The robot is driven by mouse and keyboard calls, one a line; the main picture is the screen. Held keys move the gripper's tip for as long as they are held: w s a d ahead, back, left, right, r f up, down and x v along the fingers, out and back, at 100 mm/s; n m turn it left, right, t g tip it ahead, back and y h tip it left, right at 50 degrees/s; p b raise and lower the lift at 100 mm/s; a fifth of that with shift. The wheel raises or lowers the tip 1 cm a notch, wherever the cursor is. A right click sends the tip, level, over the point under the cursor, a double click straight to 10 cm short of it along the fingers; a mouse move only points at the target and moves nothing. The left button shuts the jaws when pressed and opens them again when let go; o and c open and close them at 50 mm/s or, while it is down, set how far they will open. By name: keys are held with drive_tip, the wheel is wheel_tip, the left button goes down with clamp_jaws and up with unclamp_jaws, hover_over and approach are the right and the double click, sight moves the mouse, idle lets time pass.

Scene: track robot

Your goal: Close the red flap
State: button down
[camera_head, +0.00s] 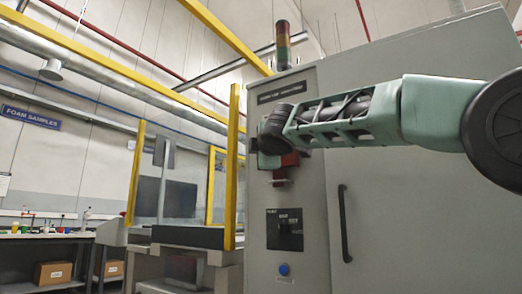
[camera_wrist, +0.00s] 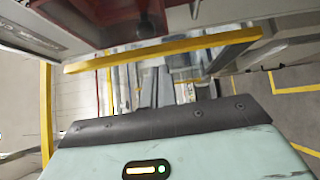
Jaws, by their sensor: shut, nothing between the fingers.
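The red flap (camera_head: 289,161) is on the front of the tall grey cabinet, below the signal tower. In the head view my wrist partly covers it, and its exact angle cannot be told. In the wrist view a dark red part (camera_wrist: 95,10) shows at the top edge, cut off by the frame, with a metal piece beside it. My gripper (camera_wrist: 157,80) is shut and empty, below the red part in that picture. In the head view my gripper is mostly hidden behind my wrist, close to the flap. Whether it touches the flap cannot be told.
The grey cabinet (camera_head: 420,220) fills the right side, with a black door handle (camera_head: 345,222), a dark switch panel (camera_head: 285,229) and a blue button (camera_head: 284,270). Yellow posts (camera_head: 232,165) and a machine stand to the left. A bench with boxes (camera_head: 53,273) is far left.

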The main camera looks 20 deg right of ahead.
drive_tip(key=s+a, duration=0.1)
drive_tip(key=s, duration=0.9)
drive_tip(key=shift+a, duration=0.3)
